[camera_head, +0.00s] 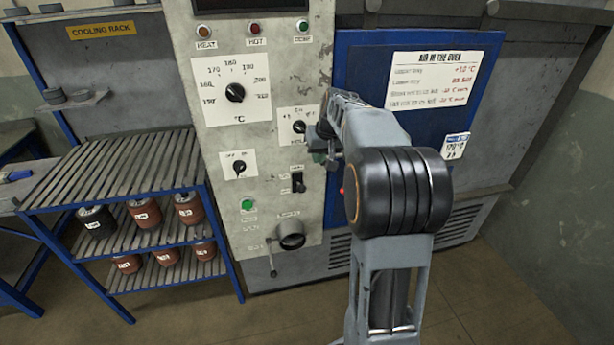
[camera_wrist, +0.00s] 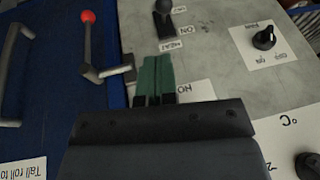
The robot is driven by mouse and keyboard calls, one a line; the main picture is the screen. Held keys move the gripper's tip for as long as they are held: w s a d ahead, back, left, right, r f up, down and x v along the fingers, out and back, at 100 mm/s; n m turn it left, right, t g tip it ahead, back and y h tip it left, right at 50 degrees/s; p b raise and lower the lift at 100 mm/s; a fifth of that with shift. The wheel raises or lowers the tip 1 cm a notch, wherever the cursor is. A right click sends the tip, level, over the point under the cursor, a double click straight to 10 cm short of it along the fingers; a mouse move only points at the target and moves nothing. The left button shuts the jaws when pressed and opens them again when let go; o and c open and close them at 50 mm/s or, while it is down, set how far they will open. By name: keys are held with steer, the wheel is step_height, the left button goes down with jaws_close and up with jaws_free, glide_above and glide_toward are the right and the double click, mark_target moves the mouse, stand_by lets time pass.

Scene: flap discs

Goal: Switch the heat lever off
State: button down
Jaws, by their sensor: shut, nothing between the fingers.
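The heat lever (camera_head: 298,182) is a small black switch on the grey control panel (camera_head: 225,110), just left of my arm in the head view. In the wrist view, which shows the panel upside down, the heat lever (camera_wrist: 164,24) stands near the top with a dark round knob. Labels reading HEAT and ON lie beside it. I cannot tell its setting for sure. My gripper (camera_wrist: 155,60) has its green fingers together with nothing between them. The fingertips point toward the lever and appear a little apart from it. In the head view my gripper (camera_head: 321,157) is partly hidden by my arm.
A door handle lever with a red ball (camera_wrist: 88,16) sits close beside my fingers, on the blue oven door (camera_head: 360,75). Knobs (camera_head: 235,92) (camera_wrist: 264,38) and a green button (camera_head: 248,204) are on the panel. A cooling rack (camera_head: 110,170) with several pots stands left.

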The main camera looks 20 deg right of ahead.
steer(key=shift+w+d, duration=0.7)
steer(key=shift+d, duration=0.2)
steer(key=shift+f, duration=0.1)
steer(key=p, duration=0.3)
glide_toward(300, 187)
step_height(300, 187, down, 6)
steer(key=w+d, duration=0.2)
steer(key=shift+w+a+f, duration=0.3)
steer(key=shift+a+f, duration=0.15)
steer(key=shift+a, duration=0.05)
steer(key=shift+f, duration=0.1)
